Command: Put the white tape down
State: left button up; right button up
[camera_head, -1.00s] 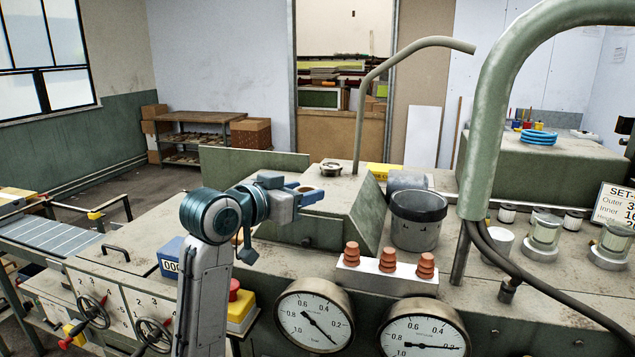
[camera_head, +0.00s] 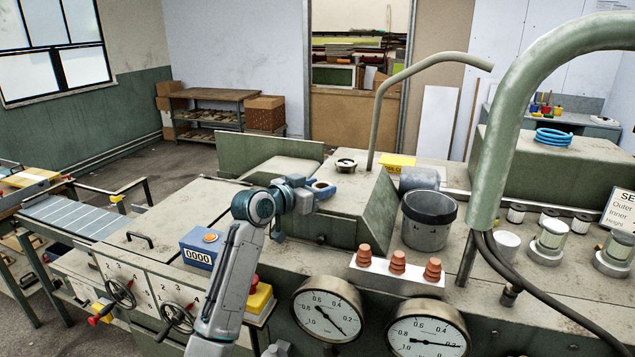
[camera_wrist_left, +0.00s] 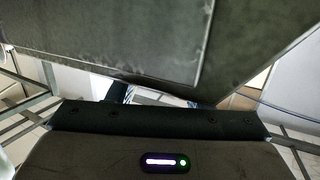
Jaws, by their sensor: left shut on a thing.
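My left gripper (camera_head: 321,189) reaches in over the grey-green machine top (camera_head: 376,256), in front of the sloped housing. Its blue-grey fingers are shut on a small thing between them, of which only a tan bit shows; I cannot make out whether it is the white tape. In the left wrist view the gripper's dark body fills the bottom and hides what it holds. No white tape is clearly recognizable elsewhere. My right gripper is not in view.
Right of the gripper stand a dark-rimmed grey pot (camera_head: 427,222) and a white block (camera_head: 398,280) with three terracotta cones. A blue counter box (camera_head: 199,250) is to the left. A bent pipe (camera_head: 383,110) rises behind. Small spools (camera_head: 549,240) stand at right.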

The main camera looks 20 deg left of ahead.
pick_arm(q)
jog(key=shift+f, duration=0.2)
jog(key=o, duration=0.9)
jog(key=shift+o, duration=0.2)
jog(key=shift+s+r, duration=0.1)
jog(key=shift+r, duration=0.1)
jog(key=b+v, duration=0.4)
jog(key=v, duration=0.8)
jog(key=shift+b, duration=0.35)
